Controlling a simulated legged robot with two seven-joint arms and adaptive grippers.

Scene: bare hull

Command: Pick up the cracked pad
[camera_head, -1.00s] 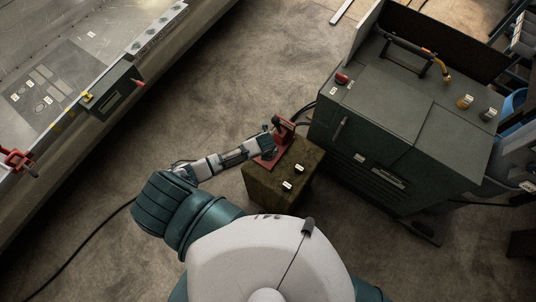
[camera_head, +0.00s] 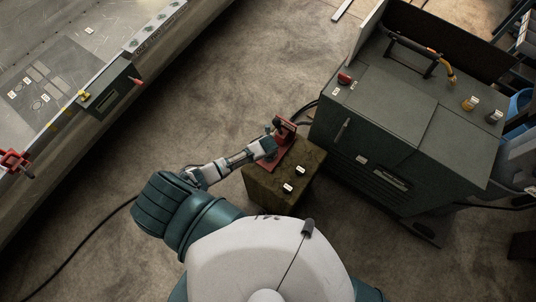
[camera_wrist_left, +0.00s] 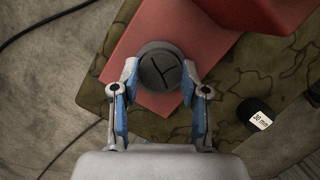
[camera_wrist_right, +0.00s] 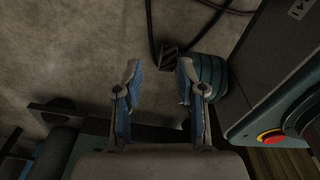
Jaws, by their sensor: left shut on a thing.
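The cracked pad (camera_wrist_left: 160,70) is a round dark grey disc with dark branching cracks on its face. In the left wrist view it sits between the fingertips of my left gripper (camera_wrist_left: 158,82), which is shut on it. The pad is over the red base plate (camera_wrist_left: 133,88) of a red fixture; whether it touches the plate I cannot tell. In the head view my left gripper (camera_head: 268,147) is at the red fixture (camera_head: 285,129), and the pad is not clear there. My right gripper (camera_wrist_right: 158,80) is open and empty in the right wrist view.
The fixture stands on a mottled green-brown box (camera_head: 278,199). Two small dark labelled pieces lie on the box, one nearer (camera_head: 287,186) and one farther (camera_head: 299,169). A large dark machine (camera_head: 400,130) stands to the right. A metal hull panel (camera_head: 60,60) fills the upper left.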

